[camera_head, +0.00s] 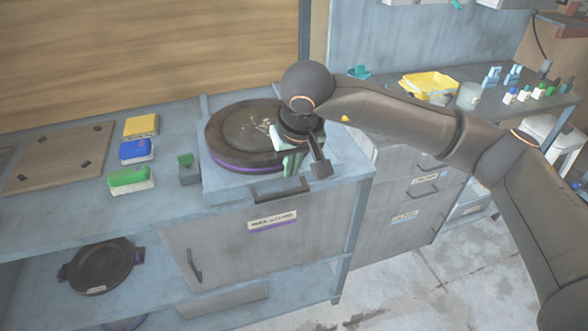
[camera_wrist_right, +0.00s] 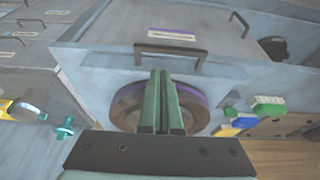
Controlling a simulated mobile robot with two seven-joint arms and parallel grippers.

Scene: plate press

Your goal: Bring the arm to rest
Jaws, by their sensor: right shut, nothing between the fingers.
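My right arm comes in from the right in the head view. Its gripper (camera_head: 294,163) hangs over the right side of a round dark plate press (camera_head: 235,142) with a purple band, on the bench. In the right wrist view my right gripper (camera_wrist_right: 160,80) shows two green fingers close together with nothing between them. The press (camera_wrist_right: 191,99) shows behind the fingers there, partly hidden by them. I cannot tell whether the fingertips touch anything. My left gripper is not in view.
Yellow (camera_head: 141,126), blue (camera_head: 136,150) and green (camera_head: 130,179) blocks lie left of the press, near a wooden board (camera_head: 60,158). A cabinet handle (camera_head: 281,190) juts out at the front. A dark pan (camera_head: 99,268) sits on the lower shelf. A yellow tray (camera_head: 430,85) stands on the right counter.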

